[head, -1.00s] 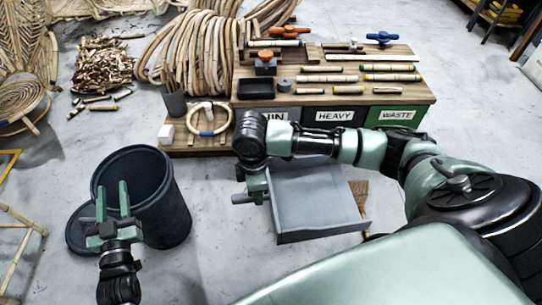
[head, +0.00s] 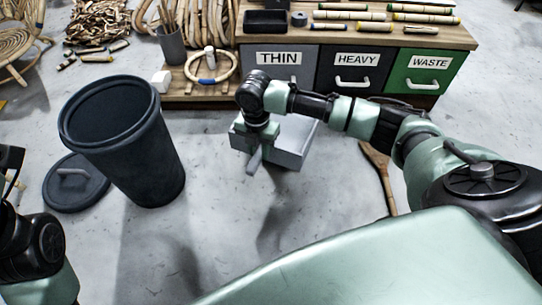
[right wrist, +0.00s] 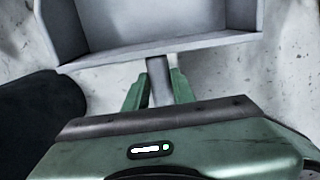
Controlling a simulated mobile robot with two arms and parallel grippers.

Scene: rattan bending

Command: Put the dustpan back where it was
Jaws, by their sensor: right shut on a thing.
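The grey dustpan (head: 291,147) is in front of the drawer bench in the head view, partly hidden behind my right wrist. Its tray also fills the top of the right wrist view (right wrist: 150,42). My right gripper (right wrist: 158,88) is shut on the dustpan's handle, with the green fingers on either side of it. In the head view my right gripper (head: 257,150) points down, and the handle sticks out below it. Whether the dustpan touches the floor I cannot tell. My left arm shows at the left edge, but its gripper is out of the picture.
A dark bin (head: 135,150) stands open at left, its lid (head: 75,185) on the floor beside it. A wooden-handled brush (head: 379,172) lies partly under my right arm. The bench has drawers marked THIN (head: 279,72), HEAVY (head: 352,72) and WASTE (head: 428,76). Floor in front is clear.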

